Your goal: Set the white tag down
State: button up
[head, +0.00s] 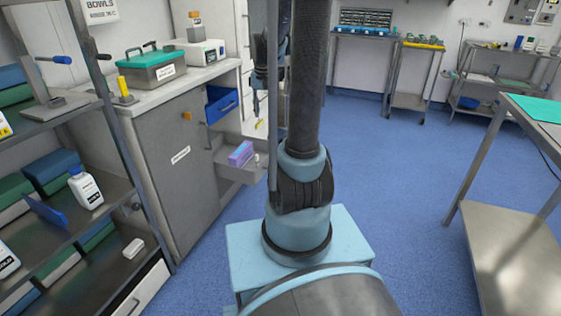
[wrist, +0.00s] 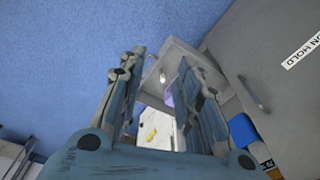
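I cannot make out a separate white tag for certain in either view. In the wrist view my gripper (wrist: 160,58) has its two fingers spread, with no thing visibly clamped between the tips. Beyond the gap is an open grey drawer (wrist: 158,76) with a small whitish item (wrist: 190,78) and part of a purple box (wrist: 169,99). A white surface with a yellow mark (wrist: 151,134) shows lower between the fingers; I cannot tell whether it is near or far. In the head view my gripper hangs above the open drawer (head: 238,174), partly hidden by my arm.
The grey cabinet (head: 160,125) bears a white label (head: 180,155). Shelves (head: 90,205) stand at left, a table (head: 535,120) at right. Blue floor (head: 400,190) between is clear.

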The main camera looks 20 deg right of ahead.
jog(key=s+r+n, duration=0.1)
jog(key=s+n, duration=0.1)
jog(key=s, duration=1.4)
jog(key=s+f, duration=0.3)
jog(key=s, duration=0.3)
jog(key=s+f+n+t, duration=0.1)
jog(key=s+f, duration=0.2)
jog(key=s, duration=0.4)
jog(key=shift+a+f+n, duration=0.2)
jog(key=shift+f+n, duration=0.1)
jog(key=shift+w+f, duration=0.2)
jog(key=shift+w, duration=0.25)
